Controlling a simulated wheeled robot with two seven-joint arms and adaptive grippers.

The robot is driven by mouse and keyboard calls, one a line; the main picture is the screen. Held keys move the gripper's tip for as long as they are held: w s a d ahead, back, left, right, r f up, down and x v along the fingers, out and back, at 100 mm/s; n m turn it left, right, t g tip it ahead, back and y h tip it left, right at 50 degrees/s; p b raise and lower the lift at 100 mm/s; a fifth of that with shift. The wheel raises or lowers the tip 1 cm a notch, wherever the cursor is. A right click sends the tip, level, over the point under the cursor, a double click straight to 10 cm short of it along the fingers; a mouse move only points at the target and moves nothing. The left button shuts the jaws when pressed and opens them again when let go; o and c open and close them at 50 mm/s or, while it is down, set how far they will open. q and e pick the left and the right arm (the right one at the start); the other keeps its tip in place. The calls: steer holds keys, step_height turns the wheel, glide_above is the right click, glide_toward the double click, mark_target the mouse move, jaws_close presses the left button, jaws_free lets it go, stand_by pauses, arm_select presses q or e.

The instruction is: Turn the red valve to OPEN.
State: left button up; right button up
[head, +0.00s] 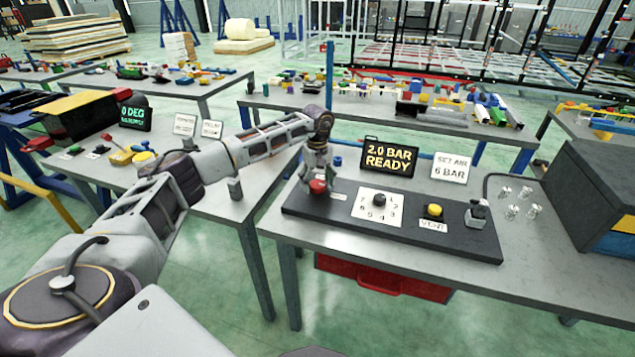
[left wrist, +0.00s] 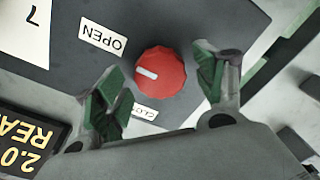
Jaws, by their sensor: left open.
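The red valve (head: 317,187) is a round knob at the left end of a black panel (head: 450,239). In the left wrist view the red knob (left wrist: 165,80) carries a white pointer mark that faces left in the picture. A label OPEN (left wrist: 102,37) lies up and left of it. A second label (left wrist: 145,112), partly hidden, lies below it and seems to begin with CLO. My left gripper (head: 317,178) is open above the valve, its fingers on either side of the knob with visible gaps. My right gripper is not in view.
The panel also bears a numbered dial (head: 380,200), a yellow button (head: 434,210) and a grey fitting (head: 477,214). Behind stand a display (head: 389,157) reading 2.0 BAR READY and a sign (head: 450,168) reading SET AIR 6 BAR. A dark box (head: 595,195) stands at right.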

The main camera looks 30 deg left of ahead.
mark_target(317, 184)
arm_select(q)
step_height(317, 184, up, 12)
stand_by(0.8)
steer(key=shift+s, duration=0.1)
stand_by(0.6)
